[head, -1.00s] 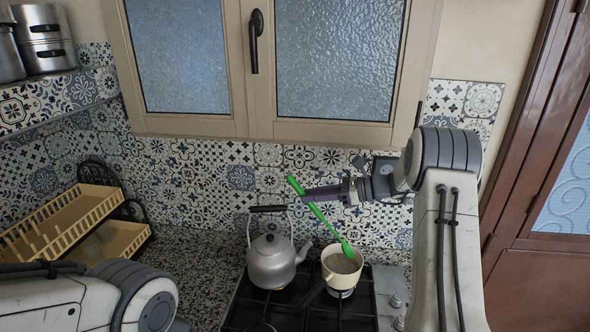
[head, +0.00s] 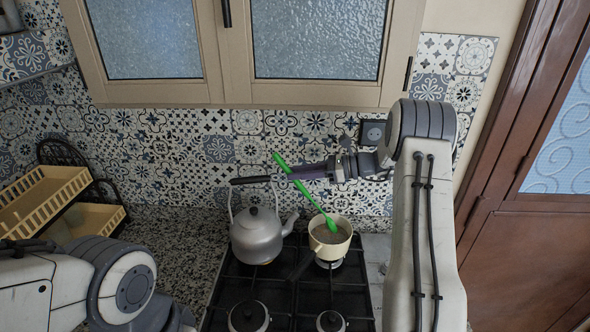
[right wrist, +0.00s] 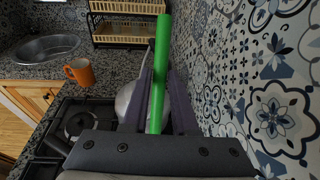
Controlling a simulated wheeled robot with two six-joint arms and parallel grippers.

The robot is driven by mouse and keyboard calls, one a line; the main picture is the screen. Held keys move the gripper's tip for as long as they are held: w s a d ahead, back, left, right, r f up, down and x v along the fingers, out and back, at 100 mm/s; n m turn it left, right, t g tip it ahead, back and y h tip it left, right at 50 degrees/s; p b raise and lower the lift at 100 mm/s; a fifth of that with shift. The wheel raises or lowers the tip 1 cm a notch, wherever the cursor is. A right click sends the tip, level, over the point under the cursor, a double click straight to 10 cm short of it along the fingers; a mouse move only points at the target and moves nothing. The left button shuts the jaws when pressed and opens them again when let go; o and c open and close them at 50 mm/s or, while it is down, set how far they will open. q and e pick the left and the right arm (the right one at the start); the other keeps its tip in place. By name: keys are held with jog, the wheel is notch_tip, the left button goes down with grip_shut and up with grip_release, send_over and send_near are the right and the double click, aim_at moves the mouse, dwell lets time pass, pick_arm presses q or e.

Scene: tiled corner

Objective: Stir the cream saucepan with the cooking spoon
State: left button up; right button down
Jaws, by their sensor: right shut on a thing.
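The cream saucepan (head: 317,244) stands on a back burner of the hob, with brownish contents inside. My right gripper (head: 294,173) is shut on the green cooking spoon (head: 313,203), high on its shaft, above and to the left of the pan. The spoon slants down to the right, and its lower end is at the pan's opening; I cannot tell how deep it goes. In the right wrist view the spoon (right wrist: 161,60) runs between the purple fingers. The pan is not visible there. Only part of my left arm shows at the lower left; its gripper is out of view.
A grey kettle (head: 257,238) stands close to the left of the pan, its spout towards it. The tiled wall (head: 220,150) is just behind. A yellow dish rack (head: 45,200) stands at the left. The right wrist view shows an orange mug (right wrist: 80,72) and a sink (right wrist: 38,49).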

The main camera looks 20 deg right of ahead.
aim_at(308, 192)
jog(key=f+b, duration=0.1)
jog(key=f, duration=0.1)
jog(key=d+f+b, duration=0.1)
jog(key=f, duration=0.1)
jog(key=s+d+f+b, duration=0.1)
jog(key=f, duration=0.1)
jog(key=shift+s, duration=0.1)
jog(key=shift+f, duration=0.1)
jog(key=shift+d, duration=0.1)
